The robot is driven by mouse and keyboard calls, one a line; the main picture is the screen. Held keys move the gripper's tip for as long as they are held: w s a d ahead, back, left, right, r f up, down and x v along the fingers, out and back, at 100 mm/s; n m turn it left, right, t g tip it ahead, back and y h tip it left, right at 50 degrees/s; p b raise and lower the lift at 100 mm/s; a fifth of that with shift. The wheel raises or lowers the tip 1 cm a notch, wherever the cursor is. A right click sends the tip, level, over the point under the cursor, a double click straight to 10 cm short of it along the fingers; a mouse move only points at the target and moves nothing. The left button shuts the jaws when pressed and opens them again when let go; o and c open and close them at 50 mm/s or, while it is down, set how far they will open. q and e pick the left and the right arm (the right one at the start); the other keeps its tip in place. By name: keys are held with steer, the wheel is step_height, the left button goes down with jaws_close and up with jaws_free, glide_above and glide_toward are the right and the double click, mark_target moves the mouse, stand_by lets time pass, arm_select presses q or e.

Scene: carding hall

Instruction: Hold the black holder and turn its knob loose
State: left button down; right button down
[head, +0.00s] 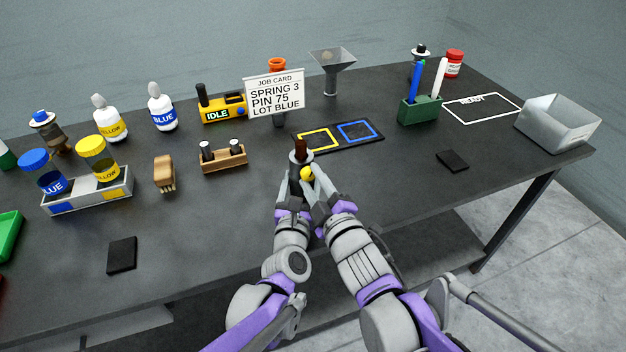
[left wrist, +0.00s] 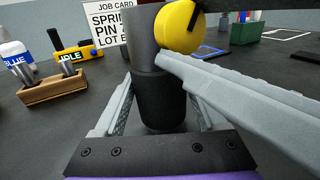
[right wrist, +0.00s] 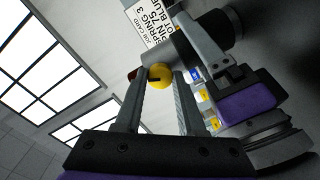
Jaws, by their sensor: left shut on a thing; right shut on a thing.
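A round yellow knob (head: 307,173) with a dark mark sticks out from the holder's side. My right gripper (head: 312,177) is shut on the knob; in the right wrist view the knob (right wrist: 159,77) is at its fingertips. The fingers partly hide the holder in the head view.
A black tray (head: 337,136) with yellow and blue outlined squares lies just behind. A job card (head: 275,92) stands behind. Table on the right is mostly clear around a black pad (head: 452,160).

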stand_by(0.4)
steer(key=c, duration=0.8)
jaws_free()
steer(key=shift+o, duration=0.2)
steer(key=shift+s, duration=0.1)
steer(key=v, duration=1.1)
steer(key=shift+s+d, duration=0.2)
steer(key=shift+s, duration=0.2)
steer(key=shift+r, duration=0.1)
arm_select(q)
jaws_free()
steer(key=shift+s, duration=0.1)
